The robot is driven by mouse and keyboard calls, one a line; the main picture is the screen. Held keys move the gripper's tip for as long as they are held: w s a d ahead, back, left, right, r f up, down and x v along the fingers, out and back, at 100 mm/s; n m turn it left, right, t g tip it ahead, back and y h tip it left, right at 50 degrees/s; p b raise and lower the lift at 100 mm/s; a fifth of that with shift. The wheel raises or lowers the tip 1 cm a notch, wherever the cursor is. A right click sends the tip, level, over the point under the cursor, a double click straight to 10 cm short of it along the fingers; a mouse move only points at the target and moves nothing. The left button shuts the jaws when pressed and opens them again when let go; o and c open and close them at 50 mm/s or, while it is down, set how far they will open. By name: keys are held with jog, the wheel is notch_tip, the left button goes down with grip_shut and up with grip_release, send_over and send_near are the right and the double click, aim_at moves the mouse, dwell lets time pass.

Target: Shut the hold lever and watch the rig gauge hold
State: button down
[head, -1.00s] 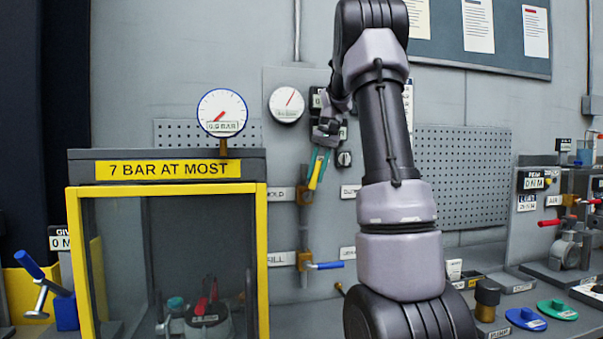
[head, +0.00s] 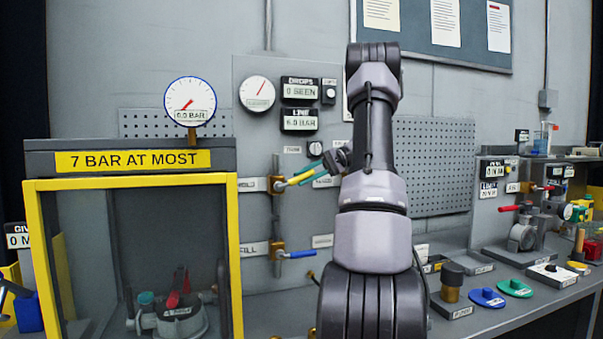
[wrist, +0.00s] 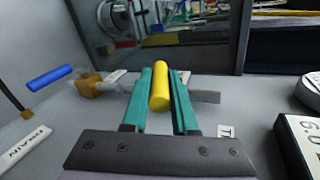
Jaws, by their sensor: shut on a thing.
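The hold lever has a yellow handle (head: 302,177) on a brass valve (head: 278,185) in the wall pipe, beside the HOLD plate. It points right and slightly up, close to level across the upright pipe. My gripper (head: 305,172) is shut on this handle; the wrist view shows the yellow handle (wrist: 159,88) between my teal fingers (wrist: 160,73). The rig gauge (head: 190,101), blue-rimmed above the yellow-framed cabinet, reads 0.0 BAR. The wrist view hides most of the valve behind my fingers.
The blue fill lever (head: 298,254) lies level just below. A LINE display (head: 299,124) reads 6.0 BAR and a DROPS display (head: 299,91) reads 0. The yellow-framed cabinet (head: 235,260) stands left; the bench at right holds coloured discs and fittings.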

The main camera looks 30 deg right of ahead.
jog(key=shift+d+f+y, duration=0.2)
jog(key=shift+f+y, duration=0.35)
jog(key=shift+y, duration=0.15)
jog(key=c, duration=0.7)
grip_release()
jog(key=v, duration=1)
jog(key=shift+s+d+f, duration=0.1)
jog(key=shift+s+d, duration=0.1)
jog(key=shift+d, duration=0.2)
